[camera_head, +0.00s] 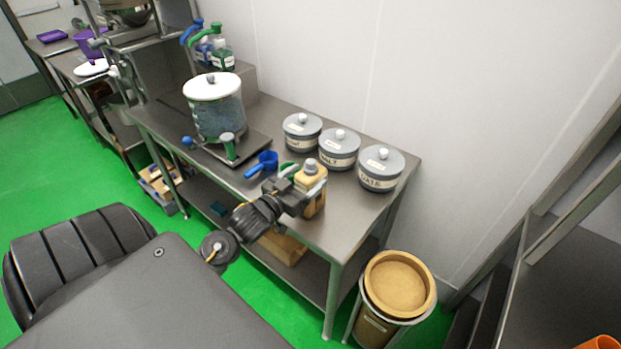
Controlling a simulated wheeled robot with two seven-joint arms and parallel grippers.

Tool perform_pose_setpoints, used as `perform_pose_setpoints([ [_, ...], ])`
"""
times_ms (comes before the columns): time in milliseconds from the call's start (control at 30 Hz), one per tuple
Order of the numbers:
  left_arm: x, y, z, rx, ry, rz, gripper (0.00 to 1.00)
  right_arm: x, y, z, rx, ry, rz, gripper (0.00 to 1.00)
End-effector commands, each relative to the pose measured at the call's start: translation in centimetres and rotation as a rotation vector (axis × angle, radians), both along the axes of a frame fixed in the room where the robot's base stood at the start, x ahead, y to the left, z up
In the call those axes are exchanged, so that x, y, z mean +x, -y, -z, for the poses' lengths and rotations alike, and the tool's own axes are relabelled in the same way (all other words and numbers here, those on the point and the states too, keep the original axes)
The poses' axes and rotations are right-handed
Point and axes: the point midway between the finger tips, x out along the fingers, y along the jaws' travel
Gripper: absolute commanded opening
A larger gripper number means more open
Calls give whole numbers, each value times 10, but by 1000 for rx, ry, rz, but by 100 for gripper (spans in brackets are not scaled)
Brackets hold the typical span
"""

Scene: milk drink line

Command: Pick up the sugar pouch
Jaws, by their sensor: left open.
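A tan pouch (314,205) with a grey cap stands upright near the front edge of the steel table (300,235). I take it to be the sugar pouch; no label can be read. My left gripper (304,180) is open right at the pouch's upper part, on its left front side. The gripper hides part of the pouch's left side, and I cannot tell whether the fingers touch it. My right gripper is not in view.
Three grey lidded pots (339,150) stand behind the pouch. A blue scoop (262,165) lies to its left, beside a large white-lidded jar (216,108) on a scale. A tan bin (399,285) stands on the floor past the table's right end.

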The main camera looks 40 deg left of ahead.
Motion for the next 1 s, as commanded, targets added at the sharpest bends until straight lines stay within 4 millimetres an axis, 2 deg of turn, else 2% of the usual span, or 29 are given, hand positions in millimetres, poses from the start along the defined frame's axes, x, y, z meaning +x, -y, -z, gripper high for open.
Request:
perform_pose_setpoints([
  [33,8,0,-5,-1,0,0,78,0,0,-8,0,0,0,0],
  [200,24,0,-1,1,0,0,78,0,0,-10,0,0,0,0],
  [467,26,0,0,1,-1,0,77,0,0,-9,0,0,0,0],
  [1000,26,0,0,1,-1,0,6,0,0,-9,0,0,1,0],
])
